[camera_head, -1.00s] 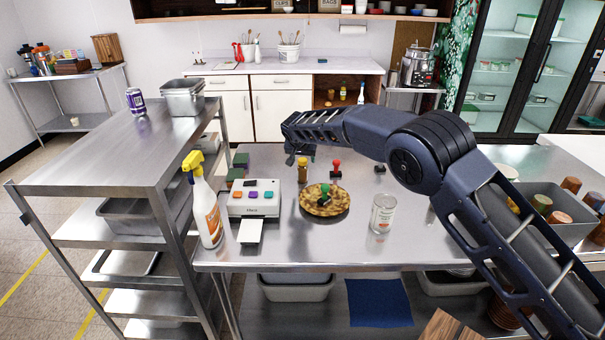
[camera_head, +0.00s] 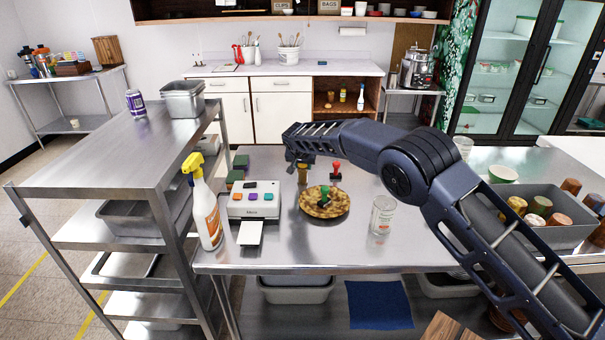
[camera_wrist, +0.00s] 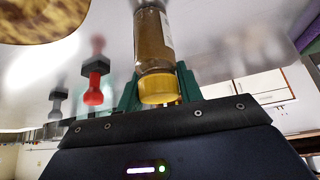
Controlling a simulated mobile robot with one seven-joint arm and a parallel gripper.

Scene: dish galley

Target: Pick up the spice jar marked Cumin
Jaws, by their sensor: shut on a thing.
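The spice jar (camera_wrist: 153,38) is a clear jar of brown powder with a yellow lid. In the wrist view it stands between the green fingers of my gripper (camera_wrist: 158,92), which is shut on it near the lid. In the head view the jar (camera_head: 303,178) shows under my gripper (camera_head: 300,160), behind the pie on the steel table. Its label is turned aside, so I cannot read the name. I cannot tell whether its base touches the table.
A pie (camera_head: 312,207) with a green-handled stamp on it sits just in front. A red-handled stamp (camera_head: 336,168) stands to the right. A grey bin (camera_head: 545,232) of jars sits at the right.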

